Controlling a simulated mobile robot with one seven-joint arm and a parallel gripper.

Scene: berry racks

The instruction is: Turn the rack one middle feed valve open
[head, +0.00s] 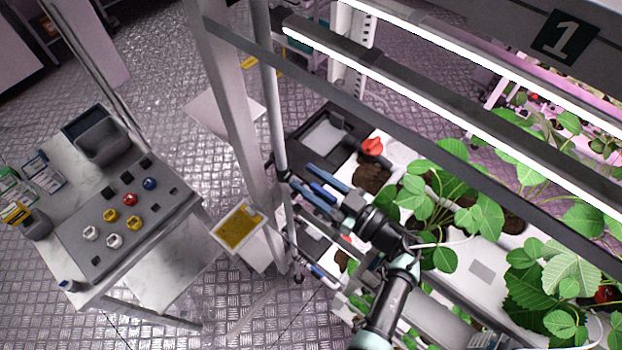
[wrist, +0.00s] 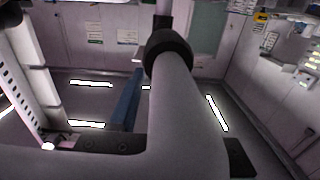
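The rack one grey feed pipe (head: 268,90) runs down the front of the rack, with a dark fitting (head: 282,174) near its middle. My gripper (head: 300,174) points at this fitting, its two blue fingers apart. In the wrist view a thick grey pipe (wrist: 185,110) with a black collar (wrist: 168,52) fills the middle. One blue finger (wrist: 127,100) shows left of it; the other is hidden behind it.
Rack one bears a dark sign (head: 565,37) with a 1. A grey upright post (head: 232,110) stands left of the pipe.

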